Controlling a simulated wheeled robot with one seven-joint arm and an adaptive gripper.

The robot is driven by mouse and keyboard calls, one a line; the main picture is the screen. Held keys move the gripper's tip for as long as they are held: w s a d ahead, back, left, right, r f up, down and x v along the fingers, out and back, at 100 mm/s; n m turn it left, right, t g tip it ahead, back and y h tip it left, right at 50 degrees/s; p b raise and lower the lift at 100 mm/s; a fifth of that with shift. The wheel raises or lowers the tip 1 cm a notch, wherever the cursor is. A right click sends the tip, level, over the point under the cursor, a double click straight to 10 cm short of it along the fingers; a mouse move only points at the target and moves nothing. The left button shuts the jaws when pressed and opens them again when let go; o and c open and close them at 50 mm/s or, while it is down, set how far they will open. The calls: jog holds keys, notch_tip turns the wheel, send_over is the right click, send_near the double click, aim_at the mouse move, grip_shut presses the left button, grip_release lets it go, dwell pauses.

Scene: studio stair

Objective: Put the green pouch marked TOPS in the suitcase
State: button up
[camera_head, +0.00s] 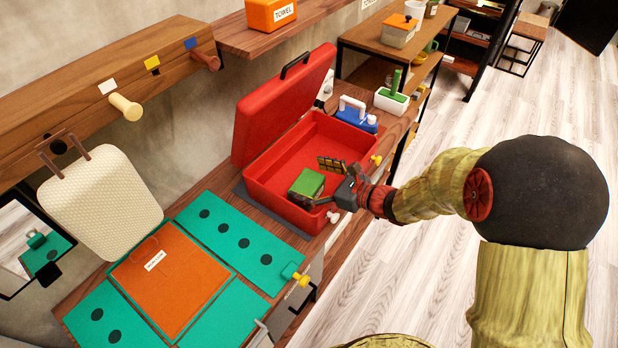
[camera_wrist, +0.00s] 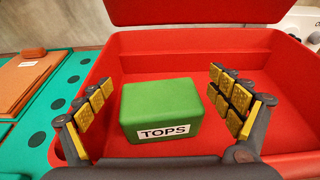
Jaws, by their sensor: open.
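The green pouch (camera_head: 307,184) lies in the front part of the open red suitcase (camera_head: 262,192). In the wrist view the pouch (camera_wrist: 160,108) shows its TOPS label toward me, with the red floor of the suitcase (camera_wrist: 200,67) behind and beside it. My gripper (camera_head: 325,184) reaches over the suitcase's front edge. Its fingers (camera_wrist: 160,105) are spread on both sides of the pouch, with visible gaps, so it is open and not holding it. The pouch's underside is hidden. The suitcase lid (camera_head: 283,105) stands raised at the back.
Left of the suitcase are green mats (camera_head: 232,236) with dark dots and an orange folded panel (camera_head: 172,285). A blue-and-white item (camera_head: 356,113) stands behind it to the right. An orange TOWEL box (camera_head: 270,14) sits on the upper shelf. Open floor lies right of the bench.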

jog(key=shift+s+f, duration=0.1)
jog(key=shift+f, duration=0.15)
jog(key=shift+r, duration=0.25)
jog(key=r+p+v, duration=0.1)
jog(key=p+v, duration=0.4)
jog(key=v, duration=0.6)
jog(key=s+a+r+n+g+h, duration=0.35)
jog(key=s+r+n+g, duration=0.35)
jog(key=s+n, duration=0.6)
jog(key=s+d+r+n+t+h, duration=0.1)
jog(key=s+d+r+n+h, duration=0.2)
jog(key=d+r+n+h, duration=0.1)
jog(key=s+d+r+n+t+h, duration=0.2)
jog(key=s+d+r+n+h, duration=0.1)
jog(key=d+n, duration=0.4)
notch_tip(320, 180, up, 2)
jog(key=shift+s+d+r+n+t+h, duration=0.15)
jog(key=shift+s+d+n+t+h, duration=0.2)
jog(key=shift+n+h, duration=0.35)
